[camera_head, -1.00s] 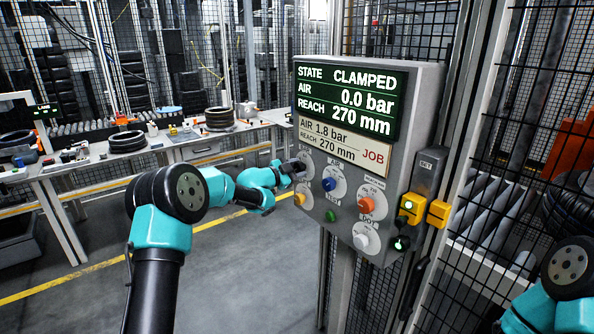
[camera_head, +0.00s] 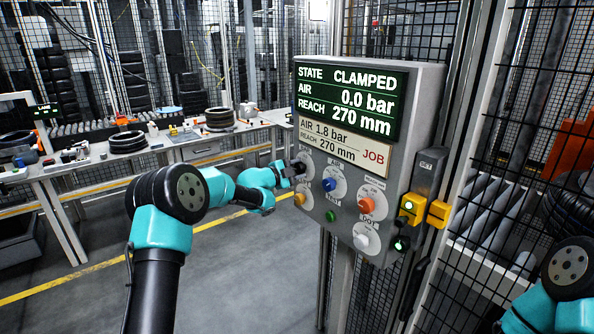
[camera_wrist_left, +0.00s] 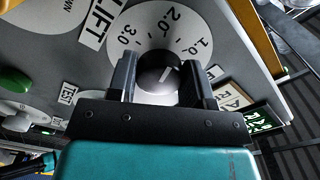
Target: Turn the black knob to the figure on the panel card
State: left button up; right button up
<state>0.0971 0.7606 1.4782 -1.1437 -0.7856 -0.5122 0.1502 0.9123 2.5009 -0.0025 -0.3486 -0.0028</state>
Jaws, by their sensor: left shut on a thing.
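The black knob (camera_wrist_left: 158,74) sits on a white dial (camera_wrist_left: 150,30) marked 1.0, 2.0 and 3.0. My left gripper (camera_wrist_left: 165,88) has one finger on each side of the knob and is shut on it. A short pale line shows on the knob face, slanting up to the right in the wrist view. In the head view my left gripper (camera_head: 297,169) is at the panel's upper left dial and mostly hides the knob. The panel card (camera_head: 340,143) reads AIR 1.8 bar, REACH 270 mm. The screen (camera_head: 350,100) reads CLAMPED, AIR 0.0 bar, REACH 270 mm. My right gripper is out of view.
A blue knob (camera_head: 329,184), an orange knob (camera_head: 366,205), a yellow knob (camera_head: 300,199), a green button (camera_head: 331,216) and a white knob (camera_head: 361,241) are close by on the panel. Mesh fencing stands behind. The floor left of the panel is clear.

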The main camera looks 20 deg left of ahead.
pick_arm(q)
jog(key=o, duration=0.9)
jog(key=shift+s+a, duration=0.1)
jog(key=v, duration=1.7)
jog(key=shift+a, duration=0.1)
jog(key=s+d+f+n+g+y, duration=0.2)
jog(key=s+f+n, duration=0.25)
jog(key=f, duration=0.55)
jog(key=s+d+f+n+g+y, duration=0.1)
jog(key=s+d+f+n+y, duration=0.3)
jog(key=f, duration=0.7)
jog(key=s+d+f+n+g, duration=0.1)
jog(key=s+f+n+g, duration=0.3)
jog(key=f, duration=0.6)
jog(key=s+d+f+n+g, duration=0.2)
jog(key=s+f+n, duration=0.1)
jog(key=s, duration=0.5)
jog(key=s+d+f+n+g, duration=0.2)
jog(key=s+f, duration=0.3)
jog(key=s, duration=0.3)
jog(key=s+d+f+n+g, duration=0.2)
jog(key=s+f+n, duration=0.1)
jog(key=s, duration=0.5)
jog(key=shift+s+d+f+n+g+y, duration=0.1)
jog(key=shift+s+f+n+g+y, duration=0.25)
jog(key=shift+f, duration=0.4)
